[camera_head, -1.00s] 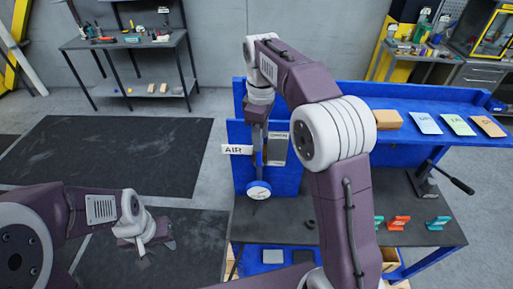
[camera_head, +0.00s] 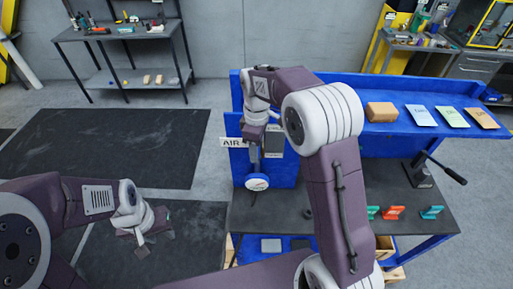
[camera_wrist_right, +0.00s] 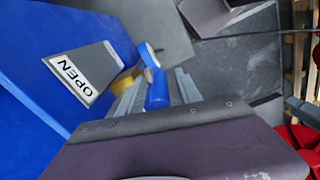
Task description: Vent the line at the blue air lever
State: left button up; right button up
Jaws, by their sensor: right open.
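The AIR label (camera_head: 232,142) is on the blue panel at the left of the bench. A round gauge (camera_head: 257,182) with a white face hangs below it. In the right wrist view, the blue lever (camera_wrist_right: 157,92) lies between the fingers of my right gripper (camera_wrist_right: 155,92), which is open around it. A yellow fitting (camera_wrist_right: 126,77) is beside the lever. In the head view my right gripper (camera_head: 254,155) is in front of the panel and mostly hides the lever. My left gripper (camera_head: 142,243) hangs away from the bench, its jaws too small to judge.
A grey plate marked OPEN (camera_wrist_right: 80,75) is close to the right gripper. A shelf (camera_head: 440,98) with a brown box (camera_head: 381,112) and several cards runs along the bench back. A black-handled press (camera_head: 425,172) stands at right. Coloured clips (camera_head: 392,212) lie on the bench top.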

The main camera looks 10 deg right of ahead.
grip_shut()
dwell(1.4)
